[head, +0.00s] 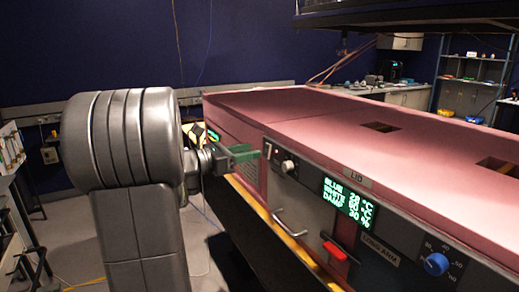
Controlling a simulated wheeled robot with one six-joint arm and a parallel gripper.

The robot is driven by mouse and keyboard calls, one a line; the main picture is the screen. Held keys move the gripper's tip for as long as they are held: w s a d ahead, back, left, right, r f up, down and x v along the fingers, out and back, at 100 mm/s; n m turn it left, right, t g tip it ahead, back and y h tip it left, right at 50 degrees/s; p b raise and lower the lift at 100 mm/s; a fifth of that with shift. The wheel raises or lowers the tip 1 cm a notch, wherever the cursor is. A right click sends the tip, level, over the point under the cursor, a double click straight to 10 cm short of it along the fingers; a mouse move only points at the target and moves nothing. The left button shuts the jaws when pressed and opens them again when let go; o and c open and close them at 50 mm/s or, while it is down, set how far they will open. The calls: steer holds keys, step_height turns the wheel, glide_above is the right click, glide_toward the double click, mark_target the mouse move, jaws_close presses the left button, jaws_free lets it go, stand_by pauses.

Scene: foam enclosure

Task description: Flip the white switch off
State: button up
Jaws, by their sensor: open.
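The pink enclosure (345,118) has a dark front panel with controls. A small pale knob or switch (288,166) sits near the panel's left end; I cannot tell whether it is the white switch or how it is set. A thin light mark (268,151) shows on the panel just left of it. My gripper (250,155), with green fingers, is at the enclosure's near left corner, a little left of these controls. It is open and appears empty. Its far finger is mostly hidden, and I cannot tell whether it touches the panel.
The panel also has a green-lit display (348,203), a red switch (335,251), a blue knob (436,264) and a metal handle (292,223). A yellow-edged ledge (262,212) runs below. Shelves (472,75) and a counter stand at the back right.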

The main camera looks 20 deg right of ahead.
mark_target(267, 147)
steer(key=shift+w+d, duration=0.2)
steer(key=shift+d, duration=2)
